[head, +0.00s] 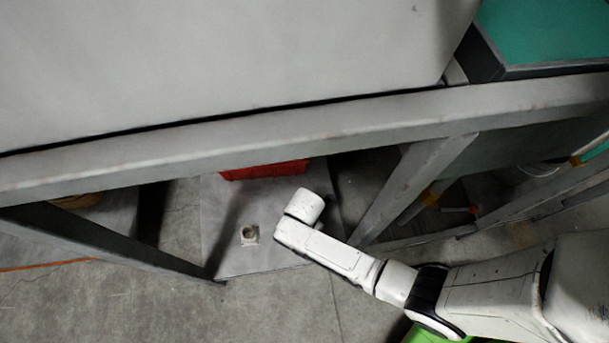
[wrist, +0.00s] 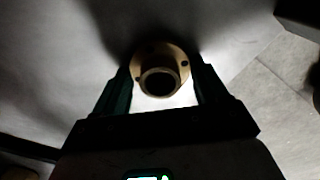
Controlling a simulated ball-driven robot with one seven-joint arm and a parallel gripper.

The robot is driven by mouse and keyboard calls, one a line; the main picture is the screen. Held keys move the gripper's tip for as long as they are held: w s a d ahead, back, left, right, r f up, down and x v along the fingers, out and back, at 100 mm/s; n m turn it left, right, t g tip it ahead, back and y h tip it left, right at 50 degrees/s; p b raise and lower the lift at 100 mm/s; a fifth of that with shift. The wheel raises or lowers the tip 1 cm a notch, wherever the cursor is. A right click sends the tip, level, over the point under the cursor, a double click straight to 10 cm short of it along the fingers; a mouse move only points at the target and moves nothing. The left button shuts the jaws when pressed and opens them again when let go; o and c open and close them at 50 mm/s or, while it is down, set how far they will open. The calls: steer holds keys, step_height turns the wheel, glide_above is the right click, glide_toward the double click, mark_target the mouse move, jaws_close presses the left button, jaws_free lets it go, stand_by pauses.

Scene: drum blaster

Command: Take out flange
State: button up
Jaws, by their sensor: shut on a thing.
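A brass-coloured flange (wrist: 159,77), round with a hollow collar and small bolt holes, shows in the wrist view. My gripper (wrist: 163,92) has its two dark fingers shut on it, one on each side. The collar's opening faces the wrist camera. In the head view, my white arm reaches in below the grey frame, and its fingers are hidden there. A small pale piece with a round opening (head: 249,236) sits left of my wrist in that view; I cannot tell whether it is the same flange.
A grey panel (head: 215,258) lies low beneath the frame beam (head: 300,122). A red bin (head: 264,171) stands at its back. Slanted frame legs (head: 110,247) flank the opening on both sides. In the wrist view, a dark block (wrist: 301,14) is at the top right.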

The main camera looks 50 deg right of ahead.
step_height(320, 180, up, 10)
steer(key=p, duration=0.5)
steer(key=shift+p, duration=0.3)
steer(key=shift+a, duration=0.1)
